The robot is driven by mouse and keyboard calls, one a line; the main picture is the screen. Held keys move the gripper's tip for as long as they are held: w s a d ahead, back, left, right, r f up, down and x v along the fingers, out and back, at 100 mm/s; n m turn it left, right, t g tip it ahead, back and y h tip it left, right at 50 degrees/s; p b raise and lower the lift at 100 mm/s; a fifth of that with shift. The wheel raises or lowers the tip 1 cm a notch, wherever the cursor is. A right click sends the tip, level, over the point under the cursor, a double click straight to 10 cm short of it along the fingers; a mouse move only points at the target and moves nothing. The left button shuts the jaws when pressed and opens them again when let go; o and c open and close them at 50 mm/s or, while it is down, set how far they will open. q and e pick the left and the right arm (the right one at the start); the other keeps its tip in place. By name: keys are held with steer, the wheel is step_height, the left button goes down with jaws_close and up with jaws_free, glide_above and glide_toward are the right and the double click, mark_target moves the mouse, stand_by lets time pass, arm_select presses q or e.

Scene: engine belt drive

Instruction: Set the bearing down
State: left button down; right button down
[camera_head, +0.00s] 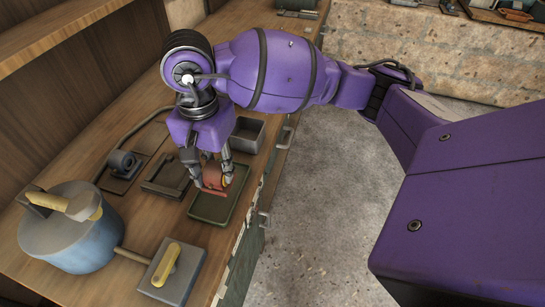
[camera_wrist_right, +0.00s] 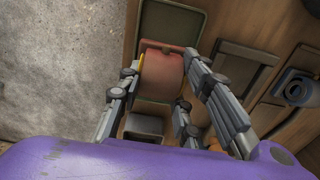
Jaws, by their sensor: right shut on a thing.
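The bearing appears to be the reddish, rounded block with a flat flange (camera_head: 213,176); it also shows in the wrist view (camera_wrist_right: 161,76). My right gripper (camera_head: 212,183) points down with its fingers on both sides of this block, shut on it. The block is over the dark green shallow tray (camera_head: 207,214), whose bare floor also shows in the wrist view (camera_wrist_right: 176,20). I cannot tell whether the block touches the tray floor. The fingers hide part of its sides. My left gripper is not in view.
A grey open box (camera_head: 247,134) stands just behind the tray near the bench edge. A dark flat frame (camera_head: 167,176) lies left of the tray. A blue-grey pot (camera_head: 72,232) and a grey block with a yellow handle (camera_head: 172,270) stand in front.

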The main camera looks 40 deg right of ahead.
mark_target(217, 176)
steer(key=shift+w+f, duration=0.15)
steer(key=shift+w, duration=0.05)
steer(key=f, duration=0.3)
steer(key=shift+w+d+f, duration=0.1)
steer(key=shift+w+f, duration=0.15)
steer(key=shift+f, duration=0.05)
steer(key=c, duration=1.7)
jaws_free()
steer(key=shift+f, duration=0.15)
steer(key=o, duration=0.4)
steer(key=shift+o, duration=0.2)
